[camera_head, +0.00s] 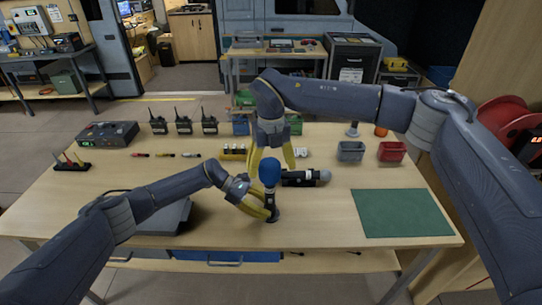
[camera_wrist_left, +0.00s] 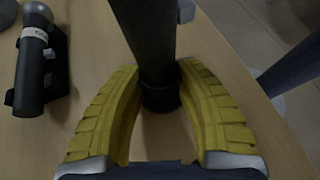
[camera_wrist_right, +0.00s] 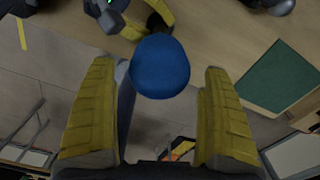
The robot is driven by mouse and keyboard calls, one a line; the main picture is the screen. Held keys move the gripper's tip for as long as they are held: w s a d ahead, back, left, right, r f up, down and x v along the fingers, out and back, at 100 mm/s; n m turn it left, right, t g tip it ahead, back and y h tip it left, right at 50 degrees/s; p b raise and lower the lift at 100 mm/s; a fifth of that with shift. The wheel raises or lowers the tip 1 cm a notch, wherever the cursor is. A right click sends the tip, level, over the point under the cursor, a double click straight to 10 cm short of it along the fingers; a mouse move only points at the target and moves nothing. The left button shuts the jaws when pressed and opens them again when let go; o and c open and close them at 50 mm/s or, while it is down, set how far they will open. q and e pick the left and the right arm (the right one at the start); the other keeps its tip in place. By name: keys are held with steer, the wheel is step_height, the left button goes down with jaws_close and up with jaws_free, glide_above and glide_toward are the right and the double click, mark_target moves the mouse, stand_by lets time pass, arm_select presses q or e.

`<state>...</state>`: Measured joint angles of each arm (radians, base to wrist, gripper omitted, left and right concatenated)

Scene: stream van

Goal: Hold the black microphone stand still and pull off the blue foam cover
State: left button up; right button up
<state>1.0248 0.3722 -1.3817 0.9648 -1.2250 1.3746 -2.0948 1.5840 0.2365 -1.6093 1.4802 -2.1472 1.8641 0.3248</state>
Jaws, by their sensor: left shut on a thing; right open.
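The black microphone stand (camera_head: 271,208) stands upright on the wooden table near its front edge. The blue foam cover (camera_head: 269,172) sits on its top. My left gripper (camera_head: 264,212) is shut on the lower part of the stand; in the left wrist view its yellow fingers (camera_wrist_left: 160,92) press on both sides of the black post (camera_wrist_left: 152,45). My right gripper (camera_head: 279,162) is open, above and behind the cover. In the right wrist view the blue cover (camera_wrist_right: 160,67) shows between and beyond the open fingers (camera_wrist_right: 160,85), apart from both.
A second microphone (camera_head: 305,178) lies on a black holder just right of the stand. A green mat (camera_head: 402,213) lies at the right. Grey (camera_head: 351,151) and red (camera_head: 392,151) bins stand behind it. Several radios (camera_head: 183,122) stand at the back left.

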steer(key=shift+f, duration=0.85)
steer(key=shift+c, duration=0.4)
steer(key=c, duration=1.3)
